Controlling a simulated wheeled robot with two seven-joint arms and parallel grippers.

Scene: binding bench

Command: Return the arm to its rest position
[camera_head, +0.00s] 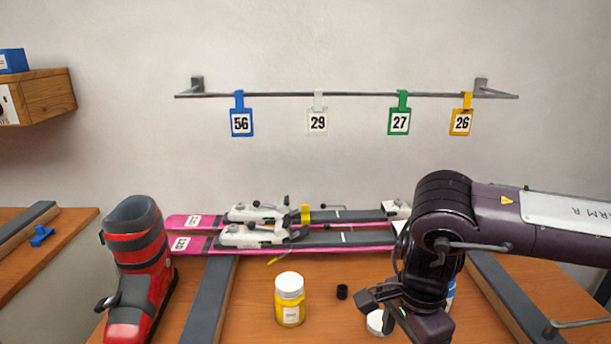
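My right arm (545,222) comes in from the right edge and bends down at a dark joint over the right part of the bench. My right gripper (398,308) is low in the picture, above the bench top, near a white round lid (376,322). Its fingers are partly cut off by the lower edge and hidden by the wrist, so I cannot tell whether it is open or holds anything. My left gripper is not in view.
Pink skis (190,244) lie across the bench (250,310) behind. A red boot (140,270) stands at left. A yellow jar (289,300) and a small black cap (342,292) stand in the middle. Several numbered tags hang from a wall rail (350,94).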

